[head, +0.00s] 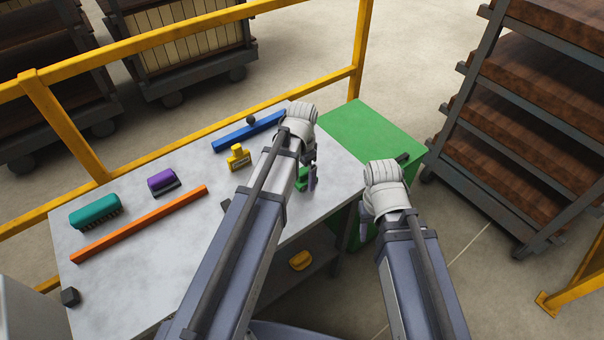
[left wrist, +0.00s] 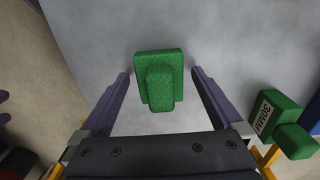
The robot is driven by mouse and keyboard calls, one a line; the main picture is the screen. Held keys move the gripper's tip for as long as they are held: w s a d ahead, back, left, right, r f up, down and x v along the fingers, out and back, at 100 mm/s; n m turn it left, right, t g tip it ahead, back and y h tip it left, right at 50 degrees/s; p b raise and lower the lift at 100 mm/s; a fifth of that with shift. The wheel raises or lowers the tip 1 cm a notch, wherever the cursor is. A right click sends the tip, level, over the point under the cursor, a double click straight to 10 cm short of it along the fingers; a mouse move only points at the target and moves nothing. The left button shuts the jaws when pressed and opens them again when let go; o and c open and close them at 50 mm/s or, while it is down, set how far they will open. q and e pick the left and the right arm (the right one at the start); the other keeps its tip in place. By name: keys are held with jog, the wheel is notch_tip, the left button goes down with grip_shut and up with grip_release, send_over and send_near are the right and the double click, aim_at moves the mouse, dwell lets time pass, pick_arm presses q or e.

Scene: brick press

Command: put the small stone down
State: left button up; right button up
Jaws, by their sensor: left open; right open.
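No stone shows in either gripper. Two small dark lumps lie on the grey table (head: 130,260): a roundish one (head: 250,120) by the blue bar, and a faceted one (head: 70,297) at the near left corner. I cannot tell which, if either, is the small stone. My left gripper (head: 309,180) is open over the table's right part. In the left wrist view a green block with a raised grip (left wrist: 160,82) lies between its spread fingers, apart from both. My right gripper (head: 366,222) is open and empty, right of the table; its fingers are partly hidden.
A blue bar (head: 232,137), yellow stamp (head: 239,158), purple brush (head: 162,181), teal brush (head: 95,210) and orange bar (head: 140,223) lie on the table. A second green piece (left wrist: 275,115) is lettered. A green cabinet (head: 375,130) and rack (head: 520,130) stand right; yellow rails (head: 190,40) behind.

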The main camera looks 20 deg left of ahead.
aim_at(302, 170)
pick_arm(q)
notch_tip(302, 170, up, 12)
jog(key=p, duration=1.2)
jog(key=s+d+n+y, duration=0.1)
jog(key=s+d+n, duration=0.2)
jog(key=s+d, duration=0.7)
jog(key=s, duration=0.4)
jog(key=shift+d+n, duration=0.35)
jog(key=shift+n, duration=0.05)
pick_arm(e)
notch_tip(302, 170, up, 12)
